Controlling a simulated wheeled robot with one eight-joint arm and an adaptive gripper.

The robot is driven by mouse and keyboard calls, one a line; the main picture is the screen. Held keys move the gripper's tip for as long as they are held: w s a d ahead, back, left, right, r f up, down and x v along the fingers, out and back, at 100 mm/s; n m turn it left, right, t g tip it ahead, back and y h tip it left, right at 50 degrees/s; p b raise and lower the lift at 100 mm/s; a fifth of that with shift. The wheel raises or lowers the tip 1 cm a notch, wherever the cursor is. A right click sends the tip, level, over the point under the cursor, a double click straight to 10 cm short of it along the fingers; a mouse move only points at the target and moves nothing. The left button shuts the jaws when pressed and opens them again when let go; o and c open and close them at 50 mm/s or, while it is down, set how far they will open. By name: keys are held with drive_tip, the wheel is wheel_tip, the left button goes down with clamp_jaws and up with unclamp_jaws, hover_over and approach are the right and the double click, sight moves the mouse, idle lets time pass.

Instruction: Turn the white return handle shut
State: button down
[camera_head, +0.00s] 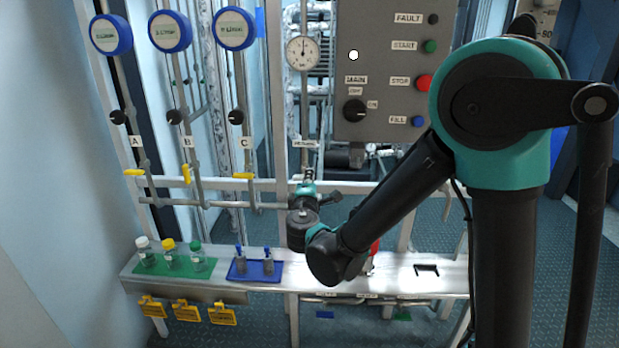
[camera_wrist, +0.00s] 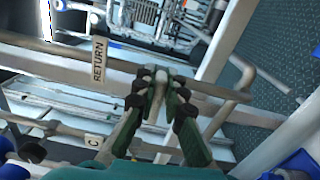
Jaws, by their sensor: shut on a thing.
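The white return handle (camera_wrist: 160,83) shows as a small pale piece between my fingertips in the wrist view, just right of the white RETURN label (camera_wrist: 98,60). My gripper (camera_wrist: 162,92) has its dark green and black fingers closed on the handle from both sides, beside the pale horizontal pipe. In the head view, my gripper (camera_head: 308,180) is at the pipe below the RETURN label (camera_head: 306,143). My wrist and fingers hide the handle there, and most of it is covered in the wrist view too.
Yellow valve handles at A (camera_head: 134,172) and C (camera_head: 243,175) lie level; the one at B (camera_head: 186,174) stands upright. Below is a metal shelf (camera_head: 400,275) with a green mat (camera_head: 178,270) of bottles and a blue tray (camera_head: 254,277). The control panel (camera_head: 385,110) hangs above.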

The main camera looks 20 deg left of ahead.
drive_tip(key=shift+f+m, duration=0.1)
drive_tip(key=shift+m, duration=0.3)
drive_tip(key=c, duration=1.6)
unclamp_jaws()
drive_tip(key=shift+s, duration=0.1)
drive_tip(key=v, duration=1.2)
drive_tip(key=shift+d, duration=0.1)
